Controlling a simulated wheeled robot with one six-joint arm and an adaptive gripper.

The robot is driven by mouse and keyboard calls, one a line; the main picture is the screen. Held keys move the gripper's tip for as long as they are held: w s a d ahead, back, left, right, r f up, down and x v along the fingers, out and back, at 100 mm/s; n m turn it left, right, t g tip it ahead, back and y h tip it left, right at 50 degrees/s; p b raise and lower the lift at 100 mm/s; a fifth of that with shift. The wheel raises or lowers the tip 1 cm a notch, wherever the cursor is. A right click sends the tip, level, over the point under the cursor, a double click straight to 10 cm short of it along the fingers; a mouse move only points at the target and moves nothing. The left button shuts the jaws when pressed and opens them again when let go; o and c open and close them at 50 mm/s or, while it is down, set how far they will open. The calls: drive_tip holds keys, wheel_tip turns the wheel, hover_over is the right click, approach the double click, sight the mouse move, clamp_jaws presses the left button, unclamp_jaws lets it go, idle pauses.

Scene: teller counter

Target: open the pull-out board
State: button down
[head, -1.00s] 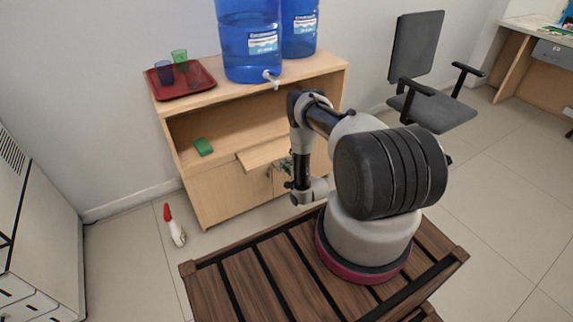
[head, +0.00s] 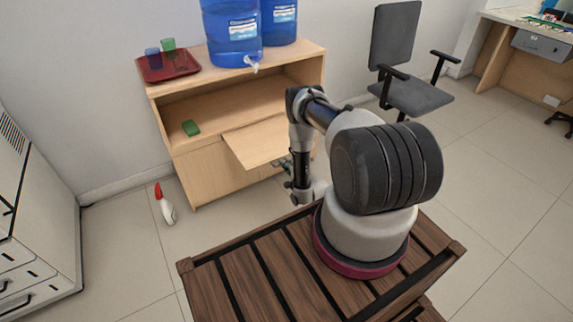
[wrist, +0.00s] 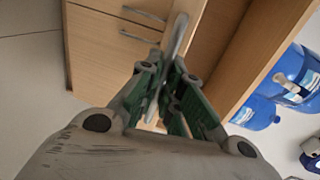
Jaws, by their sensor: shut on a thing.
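The pull-out board (head: 252,143) is a pale wooden panel standing well out from the front of the low cabinet (head: 203,172), level below its open shelf. My gripper (wrist: 168,80) is shut on the board's grey bar handle (wrist: 178,42) in the wrist view. The board's wood (wrist: 193,14) shows beside the handle there. In the head view, my gripper (head: 283,163) is small at the board's front edge and partly hidden by my arm.
Blue water bottles (head: 231,35) and a red tray (head: 169,67) with cups stand on the cabinet top. A green block (head: 190,128) lies on the shelf. A spray bottle (head: 166,207) stands on the floor at left. An office chair (head: 408,85) is to the right.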

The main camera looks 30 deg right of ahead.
drive_tip(key=c, duration=1.6)
unclamp_jaws()
drive_tip(key=shift+o, duration=0.2)
drive_tip(key=s+r, duration=0.2)
drive_tip(key=s, duration=0.9)
drive_tip(key=shift+s+d+r, duration=0.15)
drive_tip(key=shift+s+d, duration=0.1)
drive_tip(key=shift+s, duration=0.15)
